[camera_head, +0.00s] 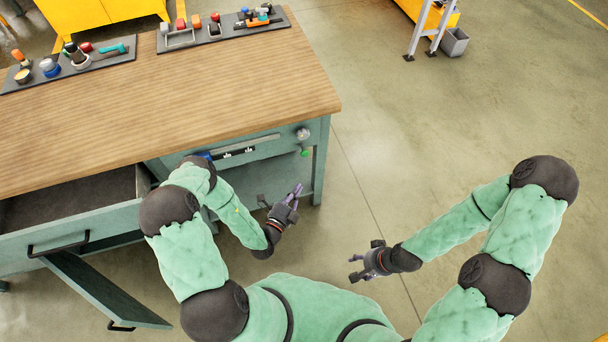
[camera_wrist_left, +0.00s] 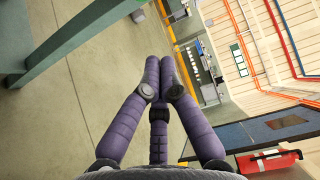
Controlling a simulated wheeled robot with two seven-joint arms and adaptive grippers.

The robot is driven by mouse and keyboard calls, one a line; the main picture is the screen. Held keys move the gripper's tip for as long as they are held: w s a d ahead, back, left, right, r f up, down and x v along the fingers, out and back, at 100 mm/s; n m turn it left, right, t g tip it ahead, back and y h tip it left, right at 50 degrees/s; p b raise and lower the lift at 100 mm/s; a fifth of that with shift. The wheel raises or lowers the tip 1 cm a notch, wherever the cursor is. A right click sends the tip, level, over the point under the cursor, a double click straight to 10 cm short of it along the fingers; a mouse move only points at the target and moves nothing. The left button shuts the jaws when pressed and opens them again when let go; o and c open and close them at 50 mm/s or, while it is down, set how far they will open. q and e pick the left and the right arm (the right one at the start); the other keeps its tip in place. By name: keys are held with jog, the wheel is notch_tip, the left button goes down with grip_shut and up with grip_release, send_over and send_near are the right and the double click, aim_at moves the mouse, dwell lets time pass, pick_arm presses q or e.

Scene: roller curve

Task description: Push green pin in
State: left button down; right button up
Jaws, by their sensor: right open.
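The green pin (camera_head: 304,152) is small and shows at the right end of the workbench front, just below a round grey knob (camera_head: 303,134). I cannot tell how far it sticks out. My left gripper (camera_head: 296,190) is below the pin in the head view, apart from it. Its purple fingers are together with nothing between them, as the left wrist view also shows (camera_wrist_left: 160,75). The pin does not show in the left wrist view. My right gripper (camera_head: 357,266) is open and empty over the floor, right of the bench.
The wooden workbench (camera_head: 170,110) has an open drawer (camera_head: 70,215) at left and an open door (camera_head: 105,290) below it. Trays (camera_head: 225,30) with tools lie along its back edge. The floor right of the bench is clear. A grey bin (camera_head: 454,42) stands far off.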

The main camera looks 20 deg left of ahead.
aim_at(303, 154)
pick_arm(q)
jog(key=w+b, duration=0.3)
jog(key=w, duration=0.9)
jog(key=shift+w+a, duration=0.15)
jog(key=shift+w, duration=0.05)
jog(key=shift+w+a+r+b, duration=0.1)
jog(key=shift+w+a+b, duration=0.1)
jog(key=shift+w+a, duration=0.35)
jog(key=shift+w+a+b, duration=0.15)
jog(key=shift+w+a, duration=0.2)
jog(key=shift+w, duration=0.35)
